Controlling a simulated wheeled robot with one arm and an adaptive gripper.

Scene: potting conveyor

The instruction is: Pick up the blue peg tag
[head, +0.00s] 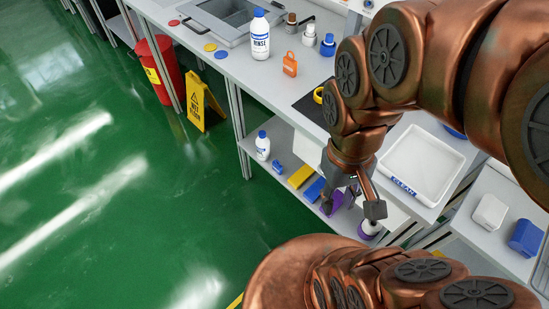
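No item in the head view is clearly recognisable as a blue peg tag. Small blue candidates are a flat blue disc (221,55) on the bench top and a small blue item (278,167) on the lower shelf. A blue block (314,189) lies further right on that shelf, beside a yellow block (300,176). My gripper (353,206) points down in front of the shelf's right part, right of the blue block. Its fingers look spread, with no held thing visible. A purple item (337,201) shows behind the fingers; its shape is partly hidden.
The bench top (262,92) holds a RINSE bottle (260,38), an orange item (290,64) and a sink (235,14). A white tray (423,160) stands right of my arm. A yellow floor sign (197,101) and red bin (160,72) stand left. The green floor (120,210) is open.

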